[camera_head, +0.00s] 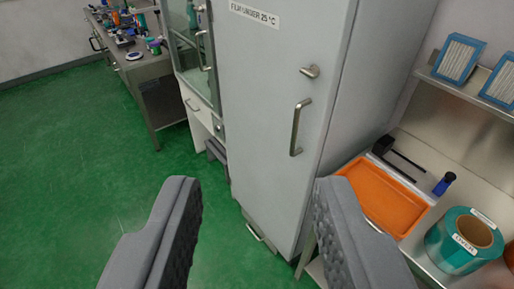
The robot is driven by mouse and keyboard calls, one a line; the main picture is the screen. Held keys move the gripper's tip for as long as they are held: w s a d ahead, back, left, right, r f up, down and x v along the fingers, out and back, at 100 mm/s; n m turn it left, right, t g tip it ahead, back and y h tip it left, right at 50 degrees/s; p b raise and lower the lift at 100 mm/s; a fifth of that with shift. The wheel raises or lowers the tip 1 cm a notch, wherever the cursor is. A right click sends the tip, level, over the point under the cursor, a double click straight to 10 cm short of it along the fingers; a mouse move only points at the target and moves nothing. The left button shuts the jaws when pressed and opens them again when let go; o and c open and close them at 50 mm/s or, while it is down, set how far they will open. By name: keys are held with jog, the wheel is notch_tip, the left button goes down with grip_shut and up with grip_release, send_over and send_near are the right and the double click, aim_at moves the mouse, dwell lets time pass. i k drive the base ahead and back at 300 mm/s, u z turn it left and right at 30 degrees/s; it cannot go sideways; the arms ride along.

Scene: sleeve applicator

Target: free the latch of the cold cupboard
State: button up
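A tall grey cupboard (270,100) with a label reading about 25 °C stands in the middle of the view. Its door is closed. A small metal latch knob (311,71) sits near the door's right edge. A vertical bar handle (298,127) is below it. My gripper (258,205) is in the foreground, its two grey fingers wide apart with nothing between them. It is in front of the lower part of the cupboard and apart from the latch and the handle.
A steel bench at right holds an orange tray (385,197), a teal roll (464,241) and a small blue bottle (444,184). A glass-fronted cabinet (187,45) stands left of the cupboard. A cluttered workbench (150,68) is farther back. Green floor (70,180) at left is clear.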

aim_at(313, 73)
jog(key=k, duration=1.25)
jog(key=z, duration=0.5)
jog(key=i, duration=1.65)
jog(key=u, duration=0.5)
